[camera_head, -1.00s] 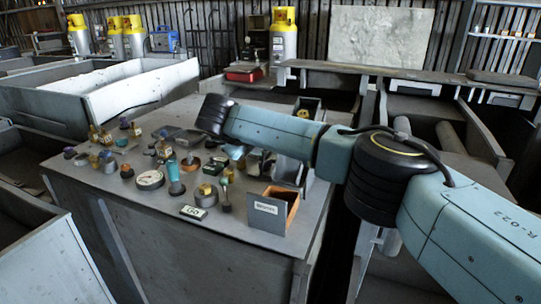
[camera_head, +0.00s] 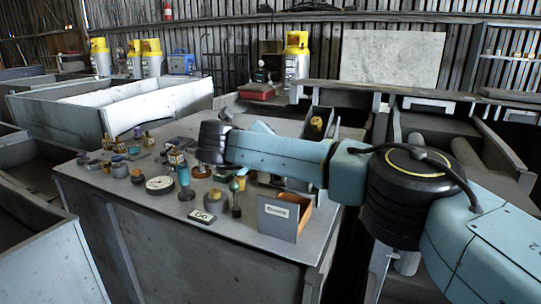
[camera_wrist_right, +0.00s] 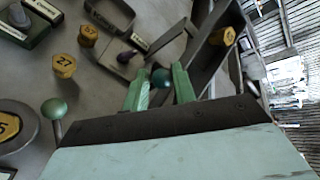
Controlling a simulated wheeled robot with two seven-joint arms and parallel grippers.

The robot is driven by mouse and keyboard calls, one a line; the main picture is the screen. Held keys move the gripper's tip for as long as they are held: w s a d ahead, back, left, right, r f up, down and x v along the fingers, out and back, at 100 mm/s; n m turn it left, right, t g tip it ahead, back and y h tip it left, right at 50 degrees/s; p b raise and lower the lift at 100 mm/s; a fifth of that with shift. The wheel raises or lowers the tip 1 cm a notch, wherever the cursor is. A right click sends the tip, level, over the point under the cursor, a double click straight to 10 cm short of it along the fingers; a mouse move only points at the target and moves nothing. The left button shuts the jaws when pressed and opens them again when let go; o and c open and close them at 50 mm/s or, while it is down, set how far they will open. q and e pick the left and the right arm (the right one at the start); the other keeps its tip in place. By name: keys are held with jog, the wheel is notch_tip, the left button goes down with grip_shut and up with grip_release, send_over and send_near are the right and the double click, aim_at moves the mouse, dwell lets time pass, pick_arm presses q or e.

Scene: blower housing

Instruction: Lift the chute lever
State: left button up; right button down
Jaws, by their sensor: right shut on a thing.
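A dark teal ball knob (camera_wrist_right: 161,77) sits between the two green fingers of my right gripper (camera_wrist_right: 160,85) in the right wrist view. The fingers are shut on it. It appears to be the knob of the chute lever; its stem is hidden. Beside it runs a long grey chute-like channel (camera_wrist_right: 209,52) with a yellow hexagonal piece (camera_wrist_right: 222,37) at its far end. The channel's far end also shows behind my arm in the head view (camera_head: 322,112). The right fingers are hidden in the head view. My left gripper is in neither view.
A second, green knob (camera_wrist_right: 54,110) stands left of my right gripper. Yellow numbered pieces (camera_wrist_right: 64,65), a round gauge (camera_head: 159,185) and several small parts crowd the bench (camera_head: 130,222). An open-topped box (camera_head: 284,214) stands at the bench's right front.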

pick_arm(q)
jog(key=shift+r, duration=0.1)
pick_arm(e)
jog(key=shift+s+f, duration=0.15)
jog(key=shift+f, duration=0.35)
jog(key=c, duration=1.4)
grip_release()
jog(key=o, duration=0.3)
jog(key=shift+s+d+r, duration=0.1)
jog(key=shift+d+r, duration=0.05)
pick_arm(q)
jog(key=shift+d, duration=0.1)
pick_arm(e)
jog(key=shift+r, duration=0.1)
jog(key=shift+s+a+r, duration=0.15)
jog(key=shift+a+r, duration=0.05)
jog(key=shift+a, duration=0.05)
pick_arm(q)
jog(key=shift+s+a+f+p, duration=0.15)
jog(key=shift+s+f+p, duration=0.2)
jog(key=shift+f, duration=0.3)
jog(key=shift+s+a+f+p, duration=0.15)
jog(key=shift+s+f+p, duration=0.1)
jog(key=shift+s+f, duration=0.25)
pick_arm(e)
jog(key=v, duration=1.2)
jog(key=shift+s+a, duration=0.25)
